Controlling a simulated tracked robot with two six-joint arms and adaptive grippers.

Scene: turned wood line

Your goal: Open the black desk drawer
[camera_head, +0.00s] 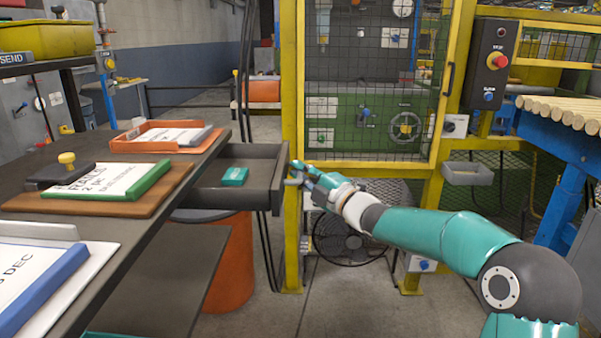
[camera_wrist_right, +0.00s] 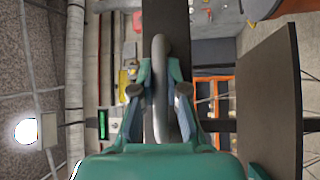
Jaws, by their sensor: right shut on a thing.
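The black desk drawer (camera_head: 262,160) stands pulled out from the desk (camera_head: 150,230) on the left. A small teal box (camera_head: 234,176) lies inside it. My right gripper (camera_head: 297,176) is at the drawer's front face, shut on the grey drawer handle. In the right wrist view the curved handle (camera_wrist_right: 160,85) runs between the two teal fingers (camera_wrist_right: 160,92), with the dark drawer front behind it. My left gripper is not in view.
An orange tray (camera_head: 150,137) and a wooden board (camera_head: 120,205) with papers lie on the desk. An orange bin (camera_head: 235,265) stands below the drawer. A yellow-framed mesh cage (camera_head: 370,90) and a fan (camera_head: 350,235) are behind my right arm.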

